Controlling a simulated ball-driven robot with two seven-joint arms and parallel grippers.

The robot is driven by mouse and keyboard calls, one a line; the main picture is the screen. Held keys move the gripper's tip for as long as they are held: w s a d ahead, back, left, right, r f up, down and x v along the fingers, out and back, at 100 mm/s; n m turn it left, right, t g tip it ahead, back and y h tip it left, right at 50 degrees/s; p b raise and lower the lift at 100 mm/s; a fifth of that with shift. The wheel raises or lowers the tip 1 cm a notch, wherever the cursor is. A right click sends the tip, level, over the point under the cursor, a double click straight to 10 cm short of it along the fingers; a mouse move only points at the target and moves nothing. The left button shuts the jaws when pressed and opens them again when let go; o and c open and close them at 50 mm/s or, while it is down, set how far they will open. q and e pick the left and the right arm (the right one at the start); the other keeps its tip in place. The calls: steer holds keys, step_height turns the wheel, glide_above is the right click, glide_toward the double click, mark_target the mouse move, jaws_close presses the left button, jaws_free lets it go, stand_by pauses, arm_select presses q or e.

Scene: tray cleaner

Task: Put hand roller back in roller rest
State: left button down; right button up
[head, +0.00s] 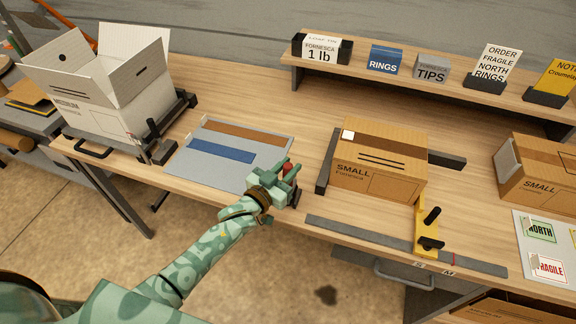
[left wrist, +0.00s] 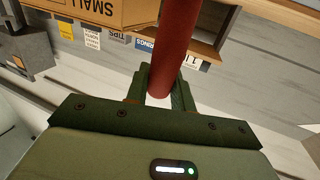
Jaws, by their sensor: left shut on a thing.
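My left gripper (head: 287,178) is at the front edge of the workbench, just right of the grey mat. It is shut on the hand roller, whose red handle end (head: 288,167) shows above the fingers. In the left wrist view the red handle (left wrist: 177,45) runs up from between the fingers (left wrist: 160,92). The roller's head is hidden. A small dark piece (head: 294,196) shows right beside and below the gripper; I cannot tell whether it is the roller rest or part of my gripper. My right gripper is not in view.
The grey mat (head: 188,167) has brown and blue strips. An open white box (head: 120,85) stands at the left. A closed small carton (head: 405,185) stands right of my gripper, behind a metal rail (head: 385,242) with a yellow stop (head: 425,235). A raised shelf (head: 420,85) holds labelled items.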

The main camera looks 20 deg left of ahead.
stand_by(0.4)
arm_select(q)
steer(key=shift+f, duration=0.2)
stand_by(0.3)
steer(key=c, duration=1.1)
jaws_free()
steer(key=shift+s, duration=0.15)
steer(key=p+v, duration=0.1)
steer(key=v, duration=1.5)
steer(key=shift+a, duration=0.1)
